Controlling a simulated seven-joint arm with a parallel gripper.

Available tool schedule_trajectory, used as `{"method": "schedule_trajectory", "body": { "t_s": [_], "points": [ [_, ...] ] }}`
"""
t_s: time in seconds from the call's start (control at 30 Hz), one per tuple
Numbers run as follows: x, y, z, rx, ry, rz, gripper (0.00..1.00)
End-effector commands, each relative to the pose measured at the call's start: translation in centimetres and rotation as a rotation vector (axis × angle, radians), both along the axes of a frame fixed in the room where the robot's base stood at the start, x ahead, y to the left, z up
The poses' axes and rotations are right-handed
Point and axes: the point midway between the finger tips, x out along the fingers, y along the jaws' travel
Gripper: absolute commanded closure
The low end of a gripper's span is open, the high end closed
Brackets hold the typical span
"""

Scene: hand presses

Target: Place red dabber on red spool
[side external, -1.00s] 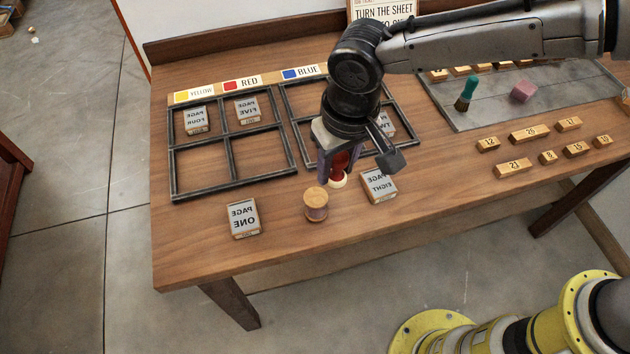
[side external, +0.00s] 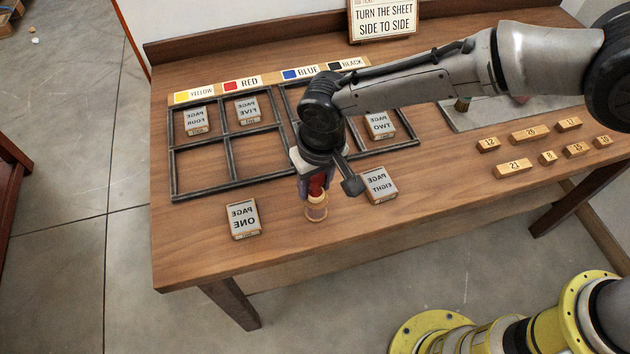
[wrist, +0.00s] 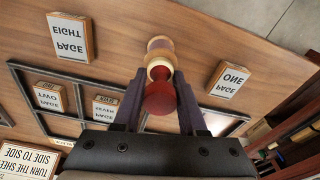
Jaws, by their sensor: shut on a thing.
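The red dabber (side external: 316,184) has a red grip and a pale round end; it also shows in the wrist view (wrist: 160,98). My gripper (side external: 313,189) is shut on the red dabber, with its fingers (wrist: 158,80) on either side of the grip. The dabber hangs pale end down over the spool (side external: 316,212). The spool is wooden with a dull reddish middle and stands on the table near its front edge; it also shows in the wrist view (wrist: 160,45). The pale end lines up with the spool top; I cannot tell whether they touch.
The page one block (side external: 243,218) stands left of the spool and the page eight block (side external: 380,185) right of it. Black frames (side external: 232,178) lie behind, holding page blocks. Numbered wooden blocks (side external: 513,168) and a grey tray (side external: 485,117) are at the right.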

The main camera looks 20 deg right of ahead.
Motion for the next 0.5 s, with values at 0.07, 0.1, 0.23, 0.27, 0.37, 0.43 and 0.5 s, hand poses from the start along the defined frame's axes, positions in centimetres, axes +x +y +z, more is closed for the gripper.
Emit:
{"method": "schedule_trajectory", "body": {
  "t_s": [0.07, 0.1, 0.23, 0.27, 0.37, 0.43, 0.5],
  "points": [
    [0.00, 0.00, -0.22, 0.000, 0.000, 0.000, 1.00],
    [-0.02, -0.01, -0.31, -0.001, 0.001, 0.000, 0.57],
    [-0.01, -0.01, -0.27, 0.000, 0.001, 0.000, 0.34],
    [-0.01, -0.01, -0.27, 0.000, 0.001, 0.000, 0.29],
    [-0.02, -0.01, -0.26, 0.000, 0.001, 0.000, 0.29],
    [-0.02, -0.01, -0.25, 0.000, 0.001, 0.000, 0.29],
    [-0.02, -0.01, -0.25, 0.000, 0.001, 0.000, 0.29]
  ]
}}
